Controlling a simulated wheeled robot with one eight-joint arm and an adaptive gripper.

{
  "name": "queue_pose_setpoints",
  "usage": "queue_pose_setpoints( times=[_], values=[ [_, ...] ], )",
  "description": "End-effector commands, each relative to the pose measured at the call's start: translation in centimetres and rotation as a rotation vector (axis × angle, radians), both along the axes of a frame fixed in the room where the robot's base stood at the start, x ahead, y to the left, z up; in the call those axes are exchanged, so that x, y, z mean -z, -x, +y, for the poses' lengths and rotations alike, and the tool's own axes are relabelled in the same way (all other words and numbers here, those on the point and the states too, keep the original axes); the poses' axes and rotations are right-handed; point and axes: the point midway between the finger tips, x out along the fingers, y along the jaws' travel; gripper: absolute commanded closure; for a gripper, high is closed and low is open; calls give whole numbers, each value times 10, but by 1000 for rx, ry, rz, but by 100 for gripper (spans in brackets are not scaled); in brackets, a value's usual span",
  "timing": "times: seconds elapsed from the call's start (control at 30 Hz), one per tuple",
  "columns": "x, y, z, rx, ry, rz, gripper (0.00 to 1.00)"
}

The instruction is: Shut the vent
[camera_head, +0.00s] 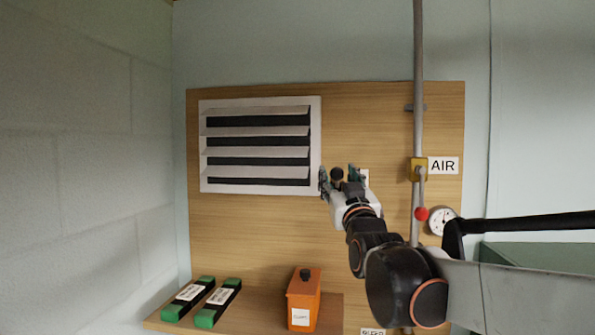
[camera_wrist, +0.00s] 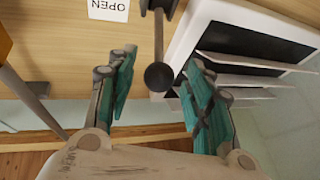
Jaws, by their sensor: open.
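The vent (camera_head: 254,147) is a white-framed louvre on a wooden board. Its slats are tilted, with dark gaps between them; part of it also shows at the right of the wrist view (camera_wrist: 250,60). A lever with a black ball knob (camera_wrist: 159,77) stands out from the board beside the vent. A label reading OPEN (camera_wrist: 108,9) sits near the lever's base, upside down in the wrist view. My gripper (camera_head: 339,176) is open at the lever. In the wrist view its teal-padded fingers (camera_wrist: 160,80) are on either side of the knob, with gaps on both sides.
A grey pipe (camera_head: 419,60) with a yellow fitting, red knob and AIR sign (camera_head: 443,166) runs right of the lever, near a gauge (camera_head: 441,221). An orange box (camera_head: 304,297) and two green-ended black blocks (camera_head: 188,298) (camera_head: 218,302) rest on the shelf below.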

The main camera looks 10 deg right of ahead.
Motion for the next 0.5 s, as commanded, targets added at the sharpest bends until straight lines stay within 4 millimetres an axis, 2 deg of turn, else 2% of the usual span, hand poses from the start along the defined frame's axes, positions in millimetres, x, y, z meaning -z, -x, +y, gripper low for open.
queue_pose_setpoints(
  times=[0.2, 0.5],
  values=[
    [-7, -16, 0, 0, 0, 0, 53],
    [-7, -19, 0, 0, 0, 0, 53]
  ],
)
